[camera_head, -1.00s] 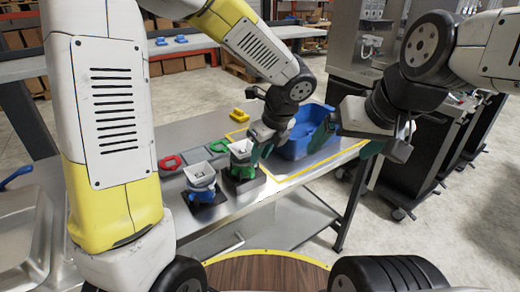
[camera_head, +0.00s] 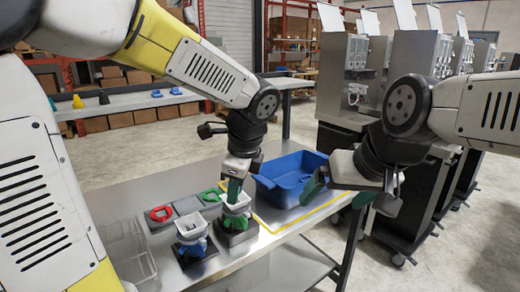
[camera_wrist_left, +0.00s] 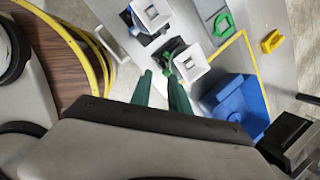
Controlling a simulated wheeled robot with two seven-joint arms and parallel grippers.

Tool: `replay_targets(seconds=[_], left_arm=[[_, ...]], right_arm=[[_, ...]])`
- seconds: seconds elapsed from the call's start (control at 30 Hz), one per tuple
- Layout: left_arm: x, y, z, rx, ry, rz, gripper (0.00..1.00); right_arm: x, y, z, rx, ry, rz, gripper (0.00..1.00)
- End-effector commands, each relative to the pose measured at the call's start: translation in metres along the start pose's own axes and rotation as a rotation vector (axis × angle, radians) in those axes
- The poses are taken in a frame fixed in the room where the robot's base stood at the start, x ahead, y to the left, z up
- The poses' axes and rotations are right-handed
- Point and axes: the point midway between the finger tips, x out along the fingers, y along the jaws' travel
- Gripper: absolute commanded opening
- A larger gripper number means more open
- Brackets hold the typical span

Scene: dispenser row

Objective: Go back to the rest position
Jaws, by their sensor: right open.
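My left gripper (camera_head: 234,188) is in front of the white-topped green dispenser (camera_head: 237,218) in the head view, hiding part of it; contact cannot be told. In the left wrist view its two dark green fingers (camera_wrist_left: 160,82) stand apart with nothing held between them, and the green dispenser (camera_wrist_left: 190,62) lies just beyond the tips. My right gripper (camera_head: 341,188) is open and empty, in front of the right end of the table near the blue bin (camera_head: 285,187). A white-topped blue dispenser (camera_head: 191,240) stands left of the green one.
A red ring (camera_head: 160,213) and a green ring (camera_head: 211,195) lie on the steel table (camera_head: 140,190). A yellow piece (camera_wrist_left: 272,41) shows in the left wrist view. A clear tray (camera_head: 128,250) is at the left. Grey machines (camera_head: 405,70) stand behind at the right.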

Motion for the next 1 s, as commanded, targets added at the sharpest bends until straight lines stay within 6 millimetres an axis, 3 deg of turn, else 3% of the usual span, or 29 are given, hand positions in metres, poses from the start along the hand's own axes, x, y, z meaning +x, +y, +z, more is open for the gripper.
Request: replay_targets(seconds=[0.03,0.1,0.3,0.5,0.63,1.0], left_arm=[[-0.009,0.014,0.017,-0.191,0.03,-0.017,0.22],[-0.018,0.032,0.032,-0.459,0.085,-0.029,0.22],[-0.038,0.076,0.059,-1.188,0.289,-0.041,0.22],[-0.051,0.1,0.069,-1.658,0.475,-0.013,0.22],[-0.053,0.104,0.07,-1.777,0.529,0.004,0.22],[-0.054,0.105,0.07,-1.784,0.532,0.005,0.22]], right_arm=[[0.0,0.0,0.0,0.0,0.0,0.0,0.93],[0.0,0.0,0.0,0.0,0.0,0.0,0.93],[0.0,0.0,0.0,0.0,0.0,0.0,0.93],[0.0,0.0,0.0,0.0,0.0,0.0,0.93],[0.0,0.0,0.0,0.0,0.0,0.0,0.93],[0.0,0.0,0.0,0.0,0.0,0.0,0.93]])
